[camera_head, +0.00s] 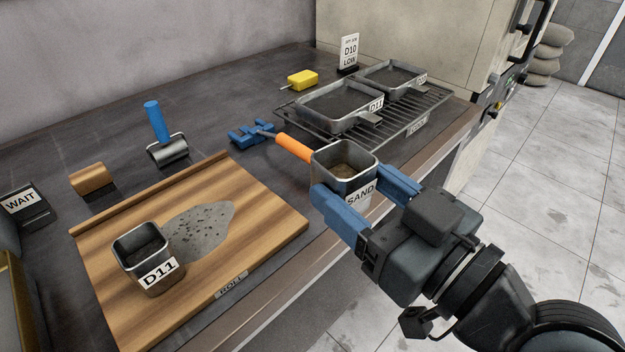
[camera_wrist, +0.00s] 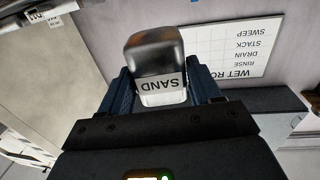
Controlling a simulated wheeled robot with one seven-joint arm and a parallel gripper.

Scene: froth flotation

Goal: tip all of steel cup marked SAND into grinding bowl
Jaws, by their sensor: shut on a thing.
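The steel cup marked SAND (camera_head: 347,162) is a square metal cup with a white label, held upright near the table's front edge. Brown grainy material shows inside it. My gripper (camera_head: 354,182) is shut on this cup, with one blue finger on each side. In the wrist view the cup (camera_wrist: 153,52) sits between the fingers, its label upside down in the picture. I cannot make out a grinding bowl in either view.
A steel cup marked D11 (camera_head: 141,252) stands on a wooden board (camera_head: 262,205) beside a grey spill (camera_head: 200,228). Behind my gripper are an orange-handled tool (camera_head: 294,148) and a wire rack (camera_head: 420,118) with two trays. A blue-handled roller (camera_head: 160,135) stands farther left.

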